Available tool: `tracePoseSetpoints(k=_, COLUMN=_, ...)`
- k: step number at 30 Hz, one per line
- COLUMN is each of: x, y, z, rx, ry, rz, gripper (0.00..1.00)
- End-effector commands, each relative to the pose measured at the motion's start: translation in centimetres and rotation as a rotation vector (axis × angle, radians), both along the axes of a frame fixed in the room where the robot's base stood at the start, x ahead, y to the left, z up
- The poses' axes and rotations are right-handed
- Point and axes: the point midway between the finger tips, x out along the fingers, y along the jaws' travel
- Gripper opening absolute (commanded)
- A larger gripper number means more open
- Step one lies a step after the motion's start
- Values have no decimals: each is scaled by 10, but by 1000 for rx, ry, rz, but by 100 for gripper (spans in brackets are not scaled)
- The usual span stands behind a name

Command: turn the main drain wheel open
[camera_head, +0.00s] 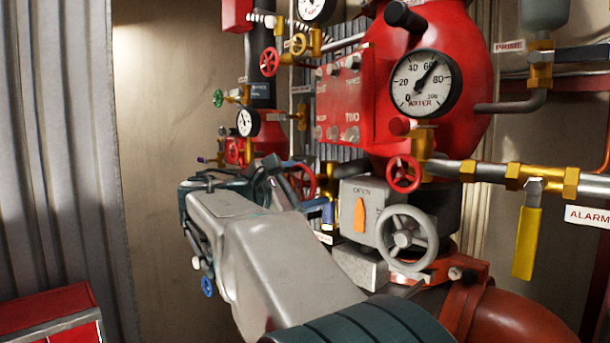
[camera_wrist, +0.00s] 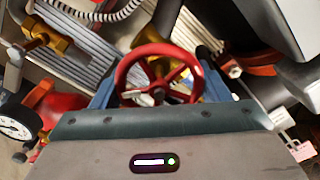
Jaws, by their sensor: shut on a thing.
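A red spoked handwheel (camera_wrist: 158,70) fills the middle of the wrist view, with a brass valve body behind it. My gripper (camera_wrist: 158,78) is shut on this wheel, with one blue finger on each side of the rim. In the head view the same wheel (camera_head: 313,178) shows partly behind the fingers of my gripper (camera_head: 298,188), left of the grey valve box. No readable label shows on the wheel, so I cannot tell from the pictures that it is the main drain wheel. How far it is turned is not clear.
A grey handwheel (camera_head: 407,240) on a box marked OPEN stands close to the right of my arm. A smaller red wheel (camera_head: 403,174) and a water gauge (camera_head: 425,83) are above it. A yellow lever (camera_head: 526,243) hangs at right. A red box (camera_head: 52,318) stands lower left.

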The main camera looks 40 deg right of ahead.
Motion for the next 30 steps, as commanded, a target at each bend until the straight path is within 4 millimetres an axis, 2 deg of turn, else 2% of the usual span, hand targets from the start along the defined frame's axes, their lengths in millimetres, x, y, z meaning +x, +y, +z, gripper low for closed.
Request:
tracePoseSetpoints(k=18, x=-3, y=0, z=-1, rx=-45, ry=580, rz=1, gripper=46)
tracePoseSetpoints(k=30, x=-4, y=0, z=-3, rx=-67, ry=868, rz=1, gripper=46)
